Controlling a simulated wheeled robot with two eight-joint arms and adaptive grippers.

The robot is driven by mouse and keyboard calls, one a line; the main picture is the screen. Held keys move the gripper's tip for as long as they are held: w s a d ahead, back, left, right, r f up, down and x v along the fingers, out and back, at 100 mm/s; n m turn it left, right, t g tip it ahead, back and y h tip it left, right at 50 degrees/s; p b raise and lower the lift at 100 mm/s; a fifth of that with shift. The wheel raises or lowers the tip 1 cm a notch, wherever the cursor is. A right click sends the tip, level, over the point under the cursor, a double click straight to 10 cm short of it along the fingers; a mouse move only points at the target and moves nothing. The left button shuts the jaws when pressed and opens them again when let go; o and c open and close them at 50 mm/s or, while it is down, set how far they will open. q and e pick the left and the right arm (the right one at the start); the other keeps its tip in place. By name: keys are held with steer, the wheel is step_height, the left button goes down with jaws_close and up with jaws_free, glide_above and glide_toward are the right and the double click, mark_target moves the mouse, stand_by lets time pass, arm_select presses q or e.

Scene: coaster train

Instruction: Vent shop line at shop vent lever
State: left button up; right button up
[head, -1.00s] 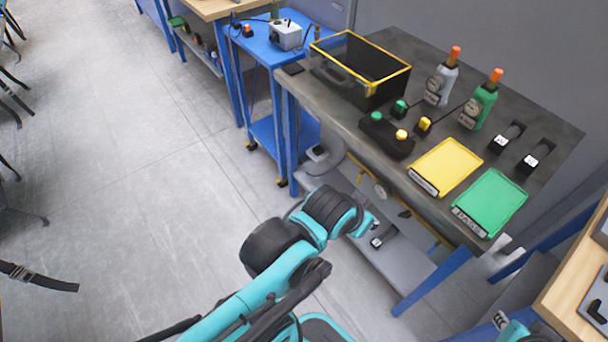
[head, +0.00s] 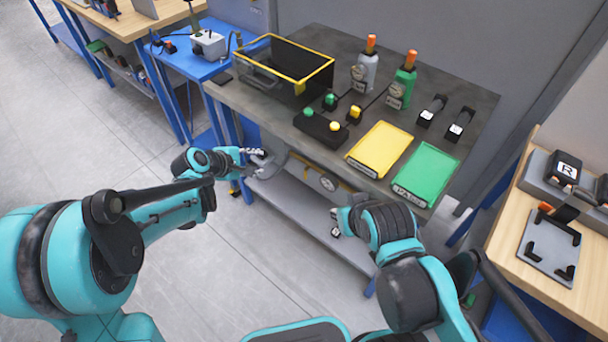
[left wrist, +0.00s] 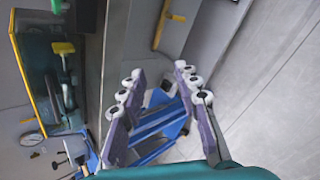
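Under the front edge of the grey workbench (head: 290,125) runs a yellow pipe (head: 300,168) with a round gauge (head: 327,184). A yellow bar with a short side stub (left wrist: 164,22) shows at the top of the left wrist view. I cannot tell for sure which part is the shop vent lever. My left gripper (head: 252,155) is at the bench's left front corner, below the top. In the left wrist view its fingers (left wrist: 158,76) are apart, with nothing between them. My right gripper (head: 337,220) hangs in front of the lower shelf; its finger opening is unclear.
On the bench stand a yellow-rimmed black bin (head: 283,72), a button box (head: 320,127), a yellow tray (head: 380,150), a green tray (head: 425,175) and two bottles. A blue cart (head: 190,62) stands left. A wooden table (head: 510,235) stands right. The floor at left is clear.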

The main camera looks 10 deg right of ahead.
arm_select(q)
steer(key=w+d+f+n+h, duration=0.3)
steer(key=w+d+f+n, duration=0.25)
steer(key=f, duration=0.35)
steer(key=n+h, duration=0.2)
steer(key=n, duration=0.2)
glide_toward(305, 176)
steer(key=w+x, duration=0.1)
steer(key=x, duration=0.4)
steer(key=b+x, duration=0.1)
steer(key=x, duration=0.4)
steer(key=shift+s+d+f+b, duration=0.15)
steer(key=shift+s+f+b, duration=0.05)
steer(key=shift+f+b, duration=0.15)
steer(key=shift+r, duration=0.1)
jaws_close()
